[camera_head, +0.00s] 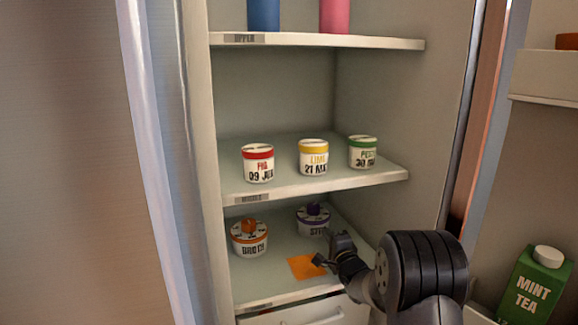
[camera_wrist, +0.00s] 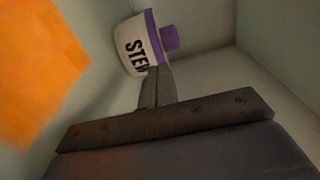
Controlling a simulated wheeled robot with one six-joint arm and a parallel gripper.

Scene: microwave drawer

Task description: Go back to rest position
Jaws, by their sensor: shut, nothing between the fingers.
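My gripper (camera_head: 325,256) is at the lower shelf of an open fridge, above and beside an orange square (camera_head: 306,267) on the shelf. Its fingers (camera_wrist: 156,88) are shut and empty in the wrist view. A white tub with a purple lid and knob, marked STEW (camera_head: 313,220), stands at the back of that shelf, just beyond the fingertips. The stew tub also shows tilted in the wrist view (camera_wrist: 138,46); I cannot tell whether the fingers touch it. The orange square fills the left of the wrist view (camera_wrist: 38,65).
A BROTH tub (camera_head: 249,238) stands left on the lower shelf. The middle shelf (camera_head: 310,188) above holds red-, yellow- and green-lidded tubs. The upper shelf (camera_head: 330,42) holds blue and pink items. A mint tea carton (camera_head: 535,286) stands at right. A drawer (camera_head: 300,314) lies below.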

